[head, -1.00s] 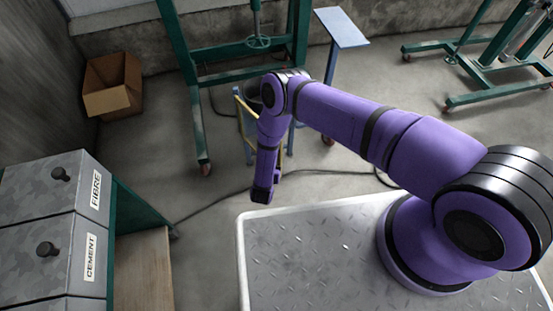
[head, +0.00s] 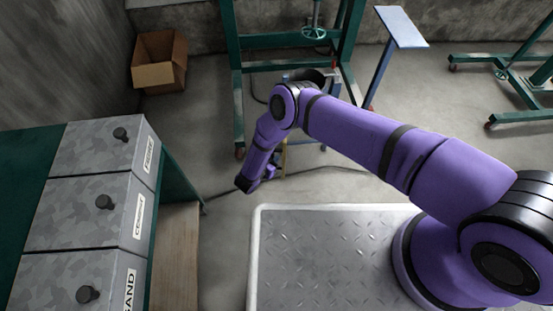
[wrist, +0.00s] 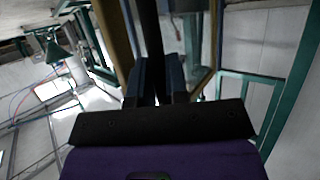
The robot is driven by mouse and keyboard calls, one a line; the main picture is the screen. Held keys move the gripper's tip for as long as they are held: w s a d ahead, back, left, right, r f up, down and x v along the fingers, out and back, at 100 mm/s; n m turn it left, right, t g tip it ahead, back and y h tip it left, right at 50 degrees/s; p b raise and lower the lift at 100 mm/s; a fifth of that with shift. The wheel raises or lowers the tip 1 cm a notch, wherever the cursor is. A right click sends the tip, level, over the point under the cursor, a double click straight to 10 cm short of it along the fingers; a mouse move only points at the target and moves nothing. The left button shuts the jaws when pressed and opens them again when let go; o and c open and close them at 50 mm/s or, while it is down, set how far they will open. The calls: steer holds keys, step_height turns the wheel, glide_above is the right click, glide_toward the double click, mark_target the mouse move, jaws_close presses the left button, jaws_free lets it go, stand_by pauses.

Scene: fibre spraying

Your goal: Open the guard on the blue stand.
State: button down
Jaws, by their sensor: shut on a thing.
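The blue stand (head: 336,88) is behind my arm in the head view, with a dark round vessel (head: 312,76) on it. A thin yellow piece, likely part of the guard (head: 284,160), shows just behind my wrist; most of the guard is hidden. In the wrist view, my gripper (wrist: 158,82) is shut on a dark bar (wrist: 150,40) that runs away between its fingers. Yellow-brown rails (wrist: 116,40) flank the bar. I cannot tell how far the guard is swung.
A green frame (head: 290,42) with a handwheel stands behind the blue stand. A blue flat-topped post (head: 402,27) is to its right. Bins (head: 98,208) are at left, a carton (head: 160,74) at back left. A cable crosses the floor.

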steer(key=shift+w, duration=0.1)
steer(key=c, duration=1.1)
jaws_free()
steer(key=shift+c, duration=0.2)
steer(key=v, duration=1)
steer(key=shift+s+a, duration=0.2)
steer(key=shift+s, duration=0.15)
steer(key=shift+r, duration=0.1)
